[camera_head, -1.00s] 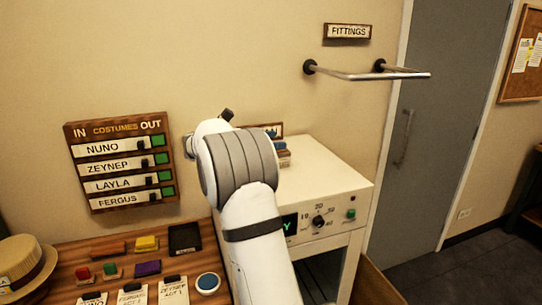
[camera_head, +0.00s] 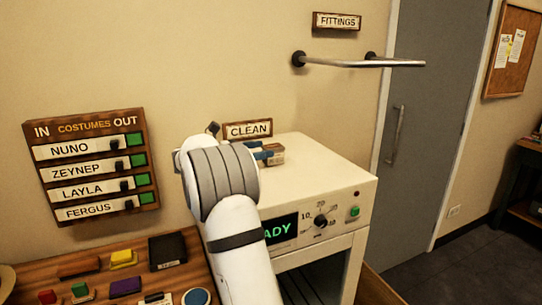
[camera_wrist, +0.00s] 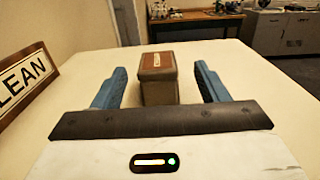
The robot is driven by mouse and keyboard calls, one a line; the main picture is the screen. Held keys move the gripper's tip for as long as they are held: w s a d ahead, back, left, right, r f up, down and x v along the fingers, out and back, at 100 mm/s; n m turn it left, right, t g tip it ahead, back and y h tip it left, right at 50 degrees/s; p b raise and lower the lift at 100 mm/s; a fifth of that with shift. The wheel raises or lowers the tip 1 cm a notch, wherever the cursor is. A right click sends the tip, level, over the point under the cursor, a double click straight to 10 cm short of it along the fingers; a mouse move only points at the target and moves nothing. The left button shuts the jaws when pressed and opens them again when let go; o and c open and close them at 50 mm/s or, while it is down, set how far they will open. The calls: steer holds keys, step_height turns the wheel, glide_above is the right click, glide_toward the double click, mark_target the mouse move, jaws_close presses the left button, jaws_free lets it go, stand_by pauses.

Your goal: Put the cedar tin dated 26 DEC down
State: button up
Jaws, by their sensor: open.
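A small brown tin (camera_wrist: 157,90) with a reddish-brown label on its lid stands upright on the white top of the cabinet (camera_head: 315,165). The lettering on the label is too small to read. In the head view the tin (camera_head: 276,155) shows partly behind my arm. My gripper (camera_wrist: 161,70) is open, with one blue finger on each side of the tin and a visible gap on both sides. In the head view my gripper (camera_head: 262,154) is low over the cabinet top, mostly hidden by my wrist.
A CLEAN sign (camera_head: 248,130) stands at the back of the cabinet top, left of the fingers in the wrist view. The cabinet front has a lit display (camera_head: 281,230) and a dial (camera_head: 321,221). A wall rail (camera_head: 360,63) is above. The top's right side is clear.

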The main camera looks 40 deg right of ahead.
mark_target(282, 145)
steer(key=p+x, duration=0.1)
steer(key=x, duration=0.4)
steer(key=shift+w, duration=0.1)
steer(key=c, duration=1.2)
